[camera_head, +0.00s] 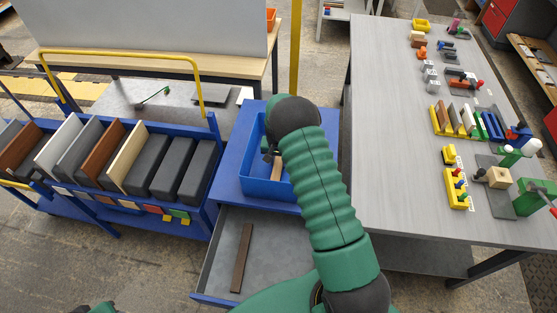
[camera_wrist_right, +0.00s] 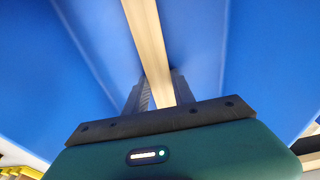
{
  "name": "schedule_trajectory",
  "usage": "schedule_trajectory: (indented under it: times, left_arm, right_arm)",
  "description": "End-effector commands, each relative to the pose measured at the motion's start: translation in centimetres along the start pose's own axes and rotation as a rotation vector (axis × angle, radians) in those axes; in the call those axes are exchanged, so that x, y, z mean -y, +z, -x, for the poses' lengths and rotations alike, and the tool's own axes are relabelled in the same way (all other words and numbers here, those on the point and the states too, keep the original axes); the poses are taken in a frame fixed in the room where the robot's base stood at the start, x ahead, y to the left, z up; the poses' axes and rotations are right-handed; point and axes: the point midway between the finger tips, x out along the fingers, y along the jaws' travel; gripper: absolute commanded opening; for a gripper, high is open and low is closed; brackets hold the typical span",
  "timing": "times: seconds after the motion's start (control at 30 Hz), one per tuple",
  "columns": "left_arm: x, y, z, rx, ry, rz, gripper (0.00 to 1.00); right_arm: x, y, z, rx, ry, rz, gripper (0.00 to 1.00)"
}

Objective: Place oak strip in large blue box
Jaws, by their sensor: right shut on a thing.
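The large blue box (camera_head: 255,185) stands on a blue cart beside the grey table. My right gripper (camera_head: 270,155) reaches down into the box, partly hidden behind my own arm. It is shut on the oak strip (camera_head: 277,168), a pale wooden strip. In the right wrist view the oak strip (camera_wrist_right: 146,35) runs between the two dark fingers of my right gripper (camera_wrist_right: 157,88), with blue surfaces around it. Whether the strip touches the box floor cannot be told. My left gripper is not in view.
A dark brown strip (camera_head: 241,258) lies in the open grey drawer (camera_head: 270,245) below the box. A blue rack (camera_head: 190,208) with several upright boards stands to the left. The grey table (camera_head: 390,150) at right holds several small parts along its far side.

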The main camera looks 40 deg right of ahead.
Motion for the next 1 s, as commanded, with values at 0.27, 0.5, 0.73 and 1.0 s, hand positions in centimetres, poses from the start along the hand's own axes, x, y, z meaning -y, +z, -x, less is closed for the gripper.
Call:
schedule_trajectory:
  times: [0.27, 0.5, 0.73, 1.0]
  left_arm:
    - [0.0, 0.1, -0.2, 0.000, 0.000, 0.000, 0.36]
    - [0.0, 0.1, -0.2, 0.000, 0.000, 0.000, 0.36]
    - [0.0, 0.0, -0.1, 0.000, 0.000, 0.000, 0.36]
    - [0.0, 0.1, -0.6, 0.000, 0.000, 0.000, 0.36]
  right_arm:
    - [0.0, -0.1, -0.4, 0.002, 0.000, 0.001, 0.37]
    - [0.0, -0.1, -0.4, 0.003, 0.000, 0.001, 0.52]
    - [-0.1, -0.1, -0.3, 0.003, 0.001, 0.001, 0.52]
    - [0.0, -0.3, 4.3, -0.002, -0.002, 0.001, 0.52]
